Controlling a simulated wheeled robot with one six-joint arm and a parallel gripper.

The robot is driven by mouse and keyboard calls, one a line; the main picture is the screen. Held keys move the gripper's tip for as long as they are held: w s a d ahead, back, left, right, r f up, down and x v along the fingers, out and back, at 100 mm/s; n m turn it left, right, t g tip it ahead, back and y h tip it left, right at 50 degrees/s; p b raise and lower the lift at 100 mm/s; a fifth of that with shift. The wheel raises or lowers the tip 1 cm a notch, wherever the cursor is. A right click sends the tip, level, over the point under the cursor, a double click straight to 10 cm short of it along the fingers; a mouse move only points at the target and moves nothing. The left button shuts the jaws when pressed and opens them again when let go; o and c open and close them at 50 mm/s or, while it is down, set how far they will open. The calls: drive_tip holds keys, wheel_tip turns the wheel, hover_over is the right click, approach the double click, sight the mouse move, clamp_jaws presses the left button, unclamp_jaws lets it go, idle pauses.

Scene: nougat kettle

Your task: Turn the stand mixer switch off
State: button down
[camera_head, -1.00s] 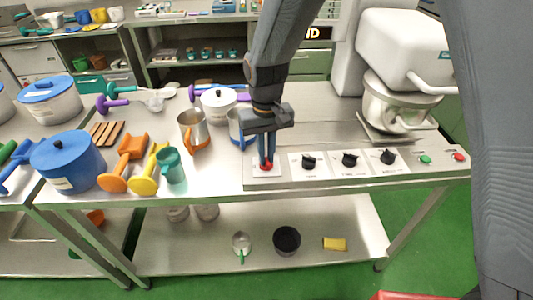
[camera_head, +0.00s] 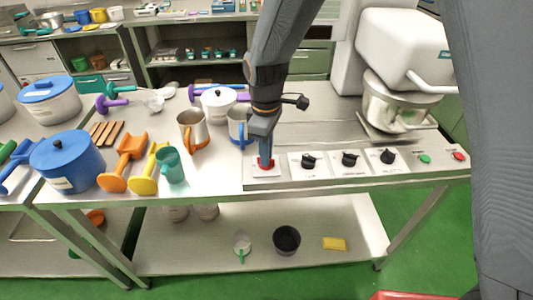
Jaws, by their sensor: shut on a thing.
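The stand mixer (camera_head: 400,45) is white, with a metal bowl (camera_head: 396,102), and stands at the back right of the metal table. A control strip runs along the table's front edge. At its left end is a red switch (camera_head: 264,163) on a white plate (camera_head: 267,172). My gripper (camera_head: 265,158) points down and is shut on the red switch, hiding most of it. Right of it are three black knobs (camera_head: 309,161), a green button (camera_head: 425,159) and a red button (camera_head: 459,156).
A steel jug (camera_head: 193,128), a teal mug (camera_head: 171,164), and yellow (camera_head: 147,180) and orange scoops (camera_head: 121,175) stand left of my gripper. A white lidded pot (camera_head: 217,101) is behind. A blue-lidded tub (camera_head: 66,160) is further left. The table is clear before the mixer.

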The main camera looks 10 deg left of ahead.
drive_tip(key=shift+w+a+r+n, duration=0.1)
drive_tip(key=shift+r+n, duration=0.05)
drive_tip(key=shift+n, duration=2.15)
drive_tip(key=c, duration=1.8)
unclamp_jaws()
drive_tip(key=shift+r+b, duration=1.15)
drive_tip(key=shift+r, duration=2.7)
